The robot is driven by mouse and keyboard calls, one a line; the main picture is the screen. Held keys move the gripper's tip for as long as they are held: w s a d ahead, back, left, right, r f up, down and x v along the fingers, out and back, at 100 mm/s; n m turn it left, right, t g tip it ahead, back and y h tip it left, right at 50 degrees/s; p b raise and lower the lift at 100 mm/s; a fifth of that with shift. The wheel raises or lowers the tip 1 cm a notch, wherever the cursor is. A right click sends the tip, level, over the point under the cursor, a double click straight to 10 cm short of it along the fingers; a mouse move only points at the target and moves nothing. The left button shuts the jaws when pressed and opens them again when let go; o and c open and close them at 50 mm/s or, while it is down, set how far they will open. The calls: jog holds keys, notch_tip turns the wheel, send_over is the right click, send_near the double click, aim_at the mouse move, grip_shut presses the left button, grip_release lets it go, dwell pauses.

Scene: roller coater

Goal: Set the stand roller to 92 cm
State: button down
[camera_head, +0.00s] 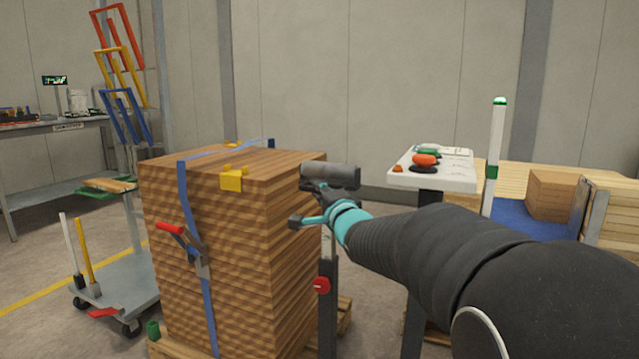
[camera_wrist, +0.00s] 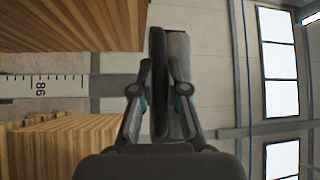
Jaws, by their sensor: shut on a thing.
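The stand roller (camera_head: 332,174) is a grey horizontal cylinder above an upright post (camera_head: 328,310) with a red knob (camera_head: 321,284). It stands beside the strapped wooden stack. My gripper (camera_head: 318,196) is at the roller head, its teal links showing just below it. In the wrist view my gripper (camera_wrist: 160,92) is shut on the dark part of the stand roller's head, with the grey roller (camera_wrist: 179,48) beside it. A pale scale (camera_wrist: 42,86) shows at left with a sideways number, 98 or 86; I cannot tell which. I see no pointer on it.
The strapped wooden stack (camera_head: 225,250) is close on the left, with a ratchet and yellow corner guards. A cart (camera_head: 120,285) is at far left. My arm hides much of the right side.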

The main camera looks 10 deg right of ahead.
jog(key=shift+r, duration=0.35)
jog(key=c, duration=1.2)
grip_release()
jog(key=shift+r, duration=0.1)
jog(key=shift+s, duration=0.15)
jog(key=s, duration=0.3)
jog(key=s+d+f, duration=0.1)
jog(key=s, duration=0.3)
jog(key=s+d, duration=0.1)
jog(key=s, duration=0.3)
jog(key=shift+s+f, duration=0.15)
jog(key=shift+f, duration=0.2)
